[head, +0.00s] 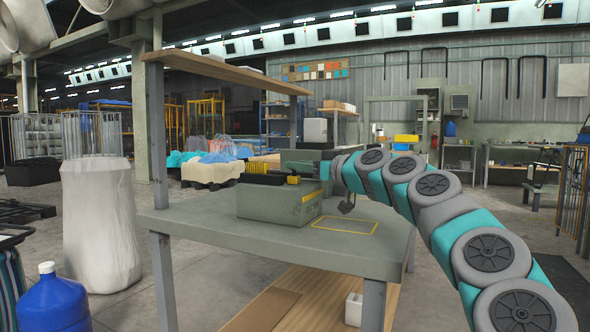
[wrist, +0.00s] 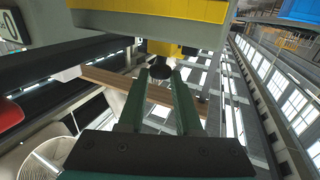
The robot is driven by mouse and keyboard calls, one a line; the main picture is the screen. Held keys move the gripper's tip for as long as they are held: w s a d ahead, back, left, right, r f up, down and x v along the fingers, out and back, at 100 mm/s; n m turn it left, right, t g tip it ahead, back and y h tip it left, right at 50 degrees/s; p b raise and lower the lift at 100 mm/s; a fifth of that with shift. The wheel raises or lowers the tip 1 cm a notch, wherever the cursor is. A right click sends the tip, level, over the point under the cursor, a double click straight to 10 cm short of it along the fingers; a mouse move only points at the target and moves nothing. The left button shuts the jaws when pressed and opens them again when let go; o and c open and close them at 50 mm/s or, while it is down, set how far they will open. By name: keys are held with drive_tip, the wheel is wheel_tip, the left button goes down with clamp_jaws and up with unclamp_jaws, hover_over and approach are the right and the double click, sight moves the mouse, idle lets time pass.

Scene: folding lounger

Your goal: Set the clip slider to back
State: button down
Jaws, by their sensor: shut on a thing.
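A grey-green box-shaped unit (head: 280,206) stands on the workbench in the head view. Black ribbed and yellow parts (head: 264,173) lie along its top. My gripper (head: 320,171) is at the right end of these parts, reaching in from the right. In the wrist view, a yellow block (wrist: 165,48) hangs from the unit's underside as pictured, with a dark round knob (wrist: 161,71) at its end. The knob, seemingly the clip slider's handle, sits between my two green fingertips (wrist: 161,78), which are shut on it. The slider's track is not clearly visible.
The grey workbench (head: 190,224) has a raised wooden shelf (head: 225,68) on posts above it. A yellow outlined rectangle (head: 344,225) marks bare benchtop to the right. A blue jug (head: 53,304) and a white wrapped column (head: 98,225) stand at the left.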

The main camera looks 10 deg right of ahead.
drive_tip(key=c, duration=0.6)
unclamp_jaws()
drive_tip(key=shift+d, duration=0.15)
drive_tip(key=shift+s, duration=0.1)
drive_tip(key=v, duration=0.7)
drive_tip(key=shift+s, duration=0.35)
drive_tip(key=shift+d, duration=0.15)
